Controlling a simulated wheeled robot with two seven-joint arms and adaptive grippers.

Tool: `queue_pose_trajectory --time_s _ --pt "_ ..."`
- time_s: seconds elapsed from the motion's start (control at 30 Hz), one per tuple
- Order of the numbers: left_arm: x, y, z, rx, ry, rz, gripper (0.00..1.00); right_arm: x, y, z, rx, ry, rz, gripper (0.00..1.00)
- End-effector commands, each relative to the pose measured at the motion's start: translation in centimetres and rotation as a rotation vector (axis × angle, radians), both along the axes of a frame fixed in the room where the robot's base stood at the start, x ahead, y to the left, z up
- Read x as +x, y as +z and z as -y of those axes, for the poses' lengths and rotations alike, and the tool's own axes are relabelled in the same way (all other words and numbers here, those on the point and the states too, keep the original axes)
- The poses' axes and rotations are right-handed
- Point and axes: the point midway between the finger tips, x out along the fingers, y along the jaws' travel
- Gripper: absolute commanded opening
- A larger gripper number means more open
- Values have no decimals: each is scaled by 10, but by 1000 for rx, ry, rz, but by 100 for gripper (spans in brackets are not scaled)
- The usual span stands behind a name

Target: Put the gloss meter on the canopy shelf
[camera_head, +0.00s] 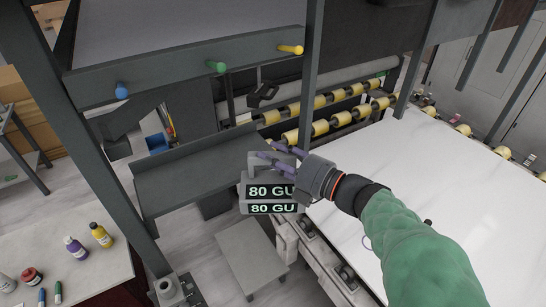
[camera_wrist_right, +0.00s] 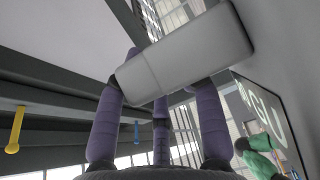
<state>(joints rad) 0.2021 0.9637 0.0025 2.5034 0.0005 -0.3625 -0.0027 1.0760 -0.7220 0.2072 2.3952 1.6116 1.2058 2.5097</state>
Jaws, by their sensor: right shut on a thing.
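The gloss meter (camera_head: 272,199) is a grey box with dark panels reading "80 GU". My right gripper (camera_head: 280,157), with purple fingers, is shut on its top. In the right wrist view the fingers (camera_wrist_right: 160,105) close around a grey bar-like part of the meter (camera_wrist_right: 185,50), and a dark panel with "GU" shows at the right. A flat dark grey shelf (camera_head: 190,180) with a raised back edge, which appears to be the canopy shelf, lies left of the meter. The meter overlaps its right end in the picture; I cannot tell the height gap. My left gripper is out of view.
A grey frame post (camera_head: 85,140) stands left of the shelf. A beam with blue, green and yellow pegs (camera_head: 217,67) runs overhead. A white slab (camera_head: 430,190) lies on yellow rollers at the right. A side table (camera_head: 110,265) holds bottles and markers. A low stool (camera_head: 250,255) stands below.

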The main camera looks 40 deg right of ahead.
Motion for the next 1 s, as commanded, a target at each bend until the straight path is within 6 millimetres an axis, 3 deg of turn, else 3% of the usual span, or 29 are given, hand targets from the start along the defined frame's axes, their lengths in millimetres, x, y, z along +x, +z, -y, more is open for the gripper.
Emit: queue_pose_trajectory --time_s 0.27,1.0 --pt "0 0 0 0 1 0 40 10 1 -3 -1 4 3 0" --pt "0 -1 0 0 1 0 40 82 -2 -14 0 3 4 0"
